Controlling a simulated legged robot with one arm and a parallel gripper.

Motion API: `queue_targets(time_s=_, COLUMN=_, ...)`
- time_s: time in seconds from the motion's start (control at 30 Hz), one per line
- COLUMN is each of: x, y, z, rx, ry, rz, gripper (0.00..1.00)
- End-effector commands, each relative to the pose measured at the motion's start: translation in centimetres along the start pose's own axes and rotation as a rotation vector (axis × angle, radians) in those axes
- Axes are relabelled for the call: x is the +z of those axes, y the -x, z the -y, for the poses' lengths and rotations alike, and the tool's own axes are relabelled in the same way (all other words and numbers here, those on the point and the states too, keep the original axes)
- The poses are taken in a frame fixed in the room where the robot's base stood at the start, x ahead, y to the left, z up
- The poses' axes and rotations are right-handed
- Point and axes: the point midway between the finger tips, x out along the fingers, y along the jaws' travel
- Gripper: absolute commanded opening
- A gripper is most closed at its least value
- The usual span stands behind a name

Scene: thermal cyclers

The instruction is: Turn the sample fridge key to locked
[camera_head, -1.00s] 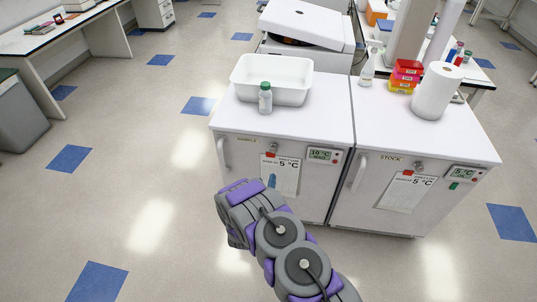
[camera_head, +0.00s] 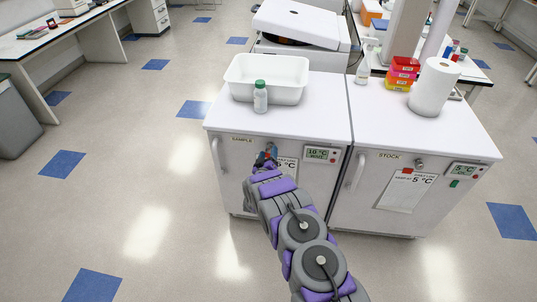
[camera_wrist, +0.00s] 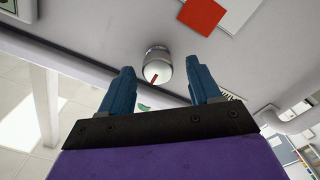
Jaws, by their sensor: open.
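The sample fridge (camera_head: 232,180) is the left white unit, with a SAMPLE label (camera_head: 242,139) on its door. In the wrist view its round silver lock (camera_wrist: 158,55) shows a pale face with a short red mark, slanted from upright. I cannot tell from the mark whether it is locked. My gripper (camera_head: 267,155) is at the upper front of this fridge and hides the lock in the head view. In the wrist view my gripper (camera_wrist: 160,66) is open, its two blue fingers on either side of the lock's face. I cannot tell whether they touch it.
The sample fridge's handle (camera_head: 216,154) is left of my gripper and its display (camera_head: 321,154) is to the right. The stock fridge (camera_head: 360,205) stands close on the right. A white tub (camera_head: 290,78) and a green-capped bottle (camera_head: 260,98) are on top. Floor at left is clear.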

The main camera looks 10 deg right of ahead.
Motion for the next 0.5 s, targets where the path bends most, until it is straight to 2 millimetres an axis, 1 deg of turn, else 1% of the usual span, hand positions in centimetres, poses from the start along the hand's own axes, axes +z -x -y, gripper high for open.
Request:
queue_targets(time_s=0.1, x=0.1, y=-0.9, z=0.1, rx=-0.001, ry=0.0, rz=0.001, gripper=0.63)
queue_targets(time_s=0.2, x=0.0, y=-1.4, z=0.0, rx=0.001, ry=0.001, rz=-0.001, gripper=0.63)
queue_targets(time_s=0.5, x=-0.1, y=-1.6, z=-0.1, rx=0.0, ry=0.001, rz=-0.001, gripper=0.63)
